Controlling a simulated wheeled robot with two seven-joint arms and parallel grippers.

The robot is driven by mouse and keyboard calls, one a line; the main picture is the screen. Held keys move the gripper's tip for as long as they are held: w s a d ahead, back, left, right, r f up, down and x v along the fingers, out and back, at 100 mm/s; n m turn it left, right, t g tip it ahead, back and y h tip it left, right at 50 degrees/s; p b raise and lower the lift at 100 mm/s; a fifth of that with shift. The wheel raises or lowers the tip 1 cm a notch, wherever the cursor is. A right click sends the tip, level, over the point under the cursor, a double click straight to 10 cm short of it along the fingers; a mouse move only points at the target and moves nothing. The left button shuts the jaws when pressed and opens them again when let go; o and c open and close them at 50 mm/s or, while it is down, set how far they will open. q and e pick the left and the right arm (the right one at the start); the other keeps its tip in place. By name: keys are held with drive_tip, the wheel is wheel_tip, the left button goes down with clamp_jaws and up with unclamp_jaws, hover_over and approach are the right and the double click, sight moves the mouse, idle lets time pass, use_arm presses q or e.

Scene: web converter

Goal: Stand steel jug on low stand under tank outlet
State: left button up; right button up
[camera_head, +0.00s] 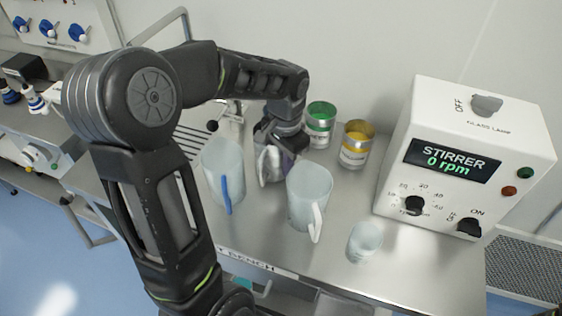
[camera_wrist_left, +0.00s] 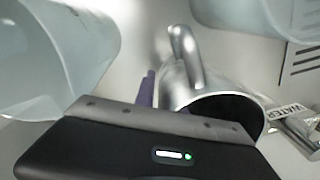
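The steel jug (camera_head: 264,166) stands on the steel bench, partly hidden under my left gripper (camera_head: 274,145). In the left wrist view the jug (camera_wrist_left: 202,91) shows its dark open mouth and its handle, which points up in the picture. One purple finger of my left gripper (camera_wrist_left: 147,90) shows just left of the jug; the other finger is hidden. I cannot tell whether the gripper touches the jug. A small metal fitting labelled WATER (camera_wrist_left: 305,128) shows right of the jug; I cannot tell if it is the tank outlet. I cannot make out the low stand. My right gripper is not in view.
A translucent jug with a blue handle (camera_head: 222,165) stands left of the steel jug, one with a white handle (camera_head: 309,192) right. A small beaker (camera_head: 364,243), green can (camera_head: 320,124), yellow can (camera_head: 355,147) and stirrer box (camera_head: 465,150) stand farther right.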

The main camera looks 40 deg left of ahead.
use_arm(q)
drive_tip(key=shift+o, duration=0.9)
drive_tip(key=shift+r, duration=0.15)
drive_tip(key=shift+r, duration=0.25)
wheel_tip(320, 180, up, 12)
drive_tip(key=shift+d+f+b, duration=0.15)
drive_tip(key=shift+b, duration=0.15)
drive_tip(key=shift+s, duration=0.1)
